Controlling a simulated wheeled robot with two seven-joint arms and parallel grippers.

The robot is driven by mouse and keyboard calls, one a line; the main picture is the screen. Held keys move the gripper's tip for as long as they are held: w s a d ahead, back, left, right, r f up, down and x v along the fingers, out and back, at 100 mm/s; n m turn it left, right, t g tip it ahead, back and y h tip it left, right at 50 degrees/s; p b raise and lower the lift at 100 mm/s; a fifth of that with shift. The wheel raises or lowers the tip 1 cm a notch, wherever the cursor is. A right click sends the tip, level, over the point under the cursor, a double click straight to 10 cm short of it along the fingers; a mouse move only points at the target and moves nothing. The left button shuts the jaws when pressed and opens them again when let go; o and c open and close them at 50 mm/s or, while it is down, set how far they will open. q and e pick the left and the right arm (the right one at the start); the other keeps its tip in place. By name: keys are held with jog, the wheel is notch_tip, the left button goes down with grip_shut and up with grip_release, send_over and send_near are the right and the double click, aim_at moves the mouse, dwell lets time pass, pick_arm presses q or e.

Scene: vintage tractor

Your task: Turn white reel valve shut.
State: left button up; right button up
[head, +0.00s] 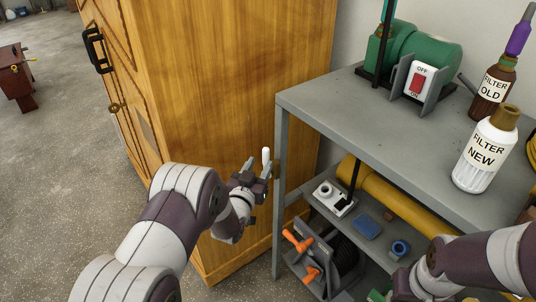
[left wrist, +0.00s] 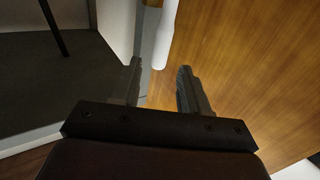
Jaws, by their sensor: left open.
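The white reel valve's lever (head: 266,158) is a short white bar standing upright beside the shelf's front left post. In the left wrist view the white lever (left wrist: 165,38) comes down from the top, its end near my fingertips. My left gripper (head: 262,167) is open at the lever. In the left wrist view the lever's end lies between the two fingers (left wrist: 159,76), nearer the left one, and they are not closed on it. The valve body is mostly hidden by the gripper. My right arm shows at the lower right, but I see no right gripper fingers.
A wooden cabinet (head: 215,90) stands close on the left of the gripper. The grey metal shelf (head: 350,125) is on the right, with a green grinder (head: 425,50) and filter bottles (head: 485,155) on top. Orange-handled reels (head: 298,240) sit below.

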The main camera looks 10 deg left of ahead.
aim_at(265, 156)
pick_arm(q)
jog(key=w, duration=0.6)
jog(key=shift+w+d, duration=0.2)
grip_shut()
